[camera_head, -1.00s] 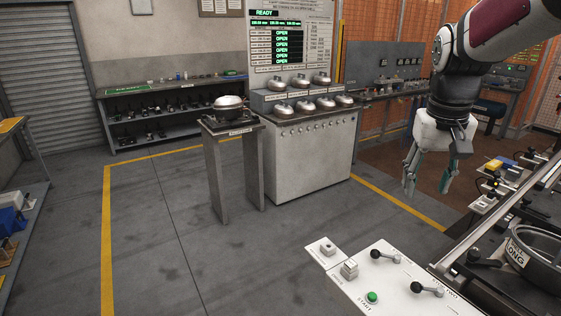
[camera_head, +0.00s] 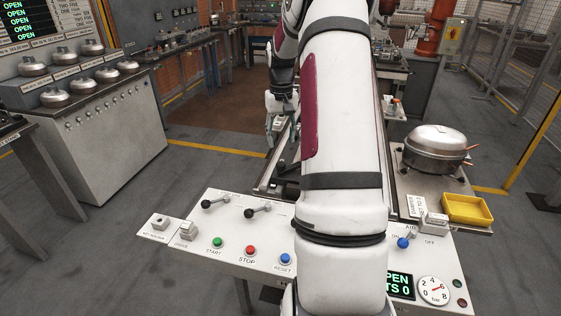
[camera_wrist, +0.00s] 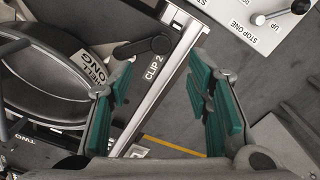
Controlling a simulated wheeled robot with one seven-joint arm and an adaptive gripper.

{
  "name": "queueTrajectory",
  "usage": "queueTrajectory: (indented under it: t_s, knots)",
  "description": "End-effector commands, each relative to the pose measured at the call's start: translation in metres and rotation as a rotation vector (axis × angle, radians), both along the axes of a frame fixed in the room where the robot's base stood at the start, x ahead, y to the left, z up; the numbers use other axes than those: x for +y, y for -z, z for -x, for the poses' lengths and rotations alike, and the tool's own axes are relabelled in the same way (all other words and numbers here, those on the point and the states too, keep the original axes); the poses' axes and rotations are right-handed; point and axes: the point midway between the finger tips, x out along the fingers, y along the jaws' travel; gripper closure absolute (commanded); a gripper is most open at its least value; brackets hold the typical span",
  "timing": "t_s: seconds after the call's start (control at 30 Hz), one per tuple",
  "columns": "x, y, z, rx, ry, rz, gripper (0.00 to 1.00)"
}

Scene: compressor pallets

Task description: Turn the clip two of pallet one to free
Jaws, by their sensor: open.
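The lever lies above the left finger in the picture, apart from the gap between the pads. In the head view my gripper (camera_head: 272,130) hangs over the rail's left side; my arm hides the clip and most of the pallet.
A white control panel (camera_head: 230,262) with black levers and coloured buttons stands in front. A silver lidded pot (camera_head: 436,148) and a yellow tray (camera_head: 467,208) are at the right. A STOP ONE lever (camera_wrist: 285,10) shows at the wrist view's upper right.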

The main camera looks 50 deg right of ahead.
Motion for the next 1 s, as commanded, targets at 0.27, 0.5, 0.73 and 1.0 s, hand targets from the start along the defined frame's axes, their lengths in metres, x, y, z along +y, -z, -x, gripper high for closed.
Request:
queueTrajectory:
  t_s: [0.27,0.5,0.73,1.0]
  knots:
    - [0.001,0.056,0.000,0.002,-0.001,-0.003,0.55]
    - [0.001,0.087,0.000,0.000,-0.001,-0.001,0.55]
    - [0.001,0.096,0.000,-0.001,0.000,0.001,0.55]
    - [0.001,0.096,0.000,0.000,-0.001,0.000,0.68]
